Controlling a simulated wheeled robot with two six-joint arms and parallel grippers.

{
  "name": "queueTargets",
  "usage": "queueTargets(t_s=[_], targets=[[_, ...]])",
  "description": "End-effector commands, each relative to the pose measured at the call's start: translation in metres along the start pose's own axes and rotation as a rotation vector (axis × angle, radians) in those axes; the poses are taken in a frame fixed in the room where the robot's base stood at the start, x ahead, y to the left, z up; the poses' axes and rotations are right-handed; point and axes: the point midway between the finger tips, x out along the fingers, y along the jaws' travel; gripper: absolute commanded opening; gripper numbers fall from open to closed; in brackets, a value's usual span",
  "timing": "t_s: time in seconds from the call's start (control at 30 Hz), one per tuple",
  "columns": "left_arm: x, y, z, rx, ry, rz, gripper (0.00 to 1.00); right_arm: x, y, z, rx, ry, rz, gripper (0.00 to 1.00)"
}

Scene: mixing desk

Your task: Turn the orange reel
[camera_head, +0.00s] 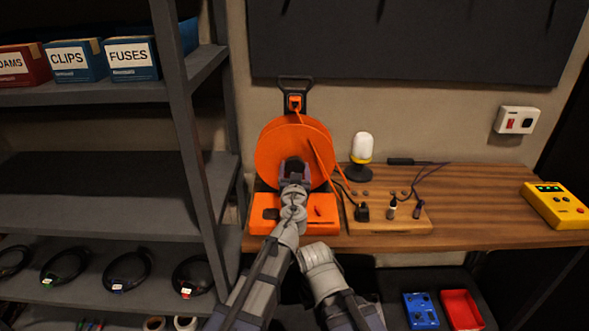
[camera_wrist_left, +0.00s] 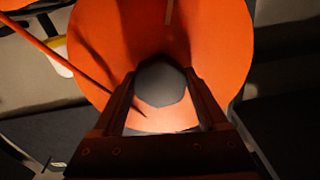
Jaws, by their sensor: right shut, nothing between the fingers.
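The orange reel (camera_head: 265,150) stands upright at the left end of the wooden desk, on an orange base (camera_head: 270,226) with a black handle above. It fills much of the left wrist view (camera_wrist_left: 225,40). My left gripper (camera_head: 292,170) is in front of the reel's face. In the left wrist view its fingers lie against both sides of a round dark knob (camera_wrist_left: 160,82) and appear shut on it. An orange cable runs across the face. My right gripper (camera_head: 315,255) is lower, at the desk's front edge, shut and empty; its fingertips are hard to see.
A wooden socket board (camera_head: 395,225) with plugs lies right of the base. A yellow-and-white lamp (camera_head: 362,148) stands behind it. A yellow device (camera_head: 557,205) sits at the far right. A dark shelf rack (camera_head: 185,120) stands close on the left. The desk's right middle is clear.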

Motion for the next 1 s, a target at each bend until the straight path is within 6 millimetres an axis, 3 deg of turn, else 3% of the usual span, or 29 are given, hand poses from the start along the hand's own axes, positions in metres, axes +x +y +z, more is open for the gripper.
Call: queueTargets(t_s=[0.07, 0.6, 1.0], targets=[[-0.0001, 0.0, 0.0, 0.0, 0.0, 0.0, 0.62, 0.0, 0.0, 0.0, 0.0, 0.0, 0.0, 0.0], [-0.0002, 0.0, 0.0, 0.0, 0.0, 0.0, 0.01, 0.0, 0.0, 0.0, 0.0, 0.0, 0.0, 0.0], [-0.0002, 0.0, 0.0, 0.011, 0.0, 0.0, 0.0, 0.0, 0.0, 0.0, 0.0, 0.0, 0.0, 0.0]])
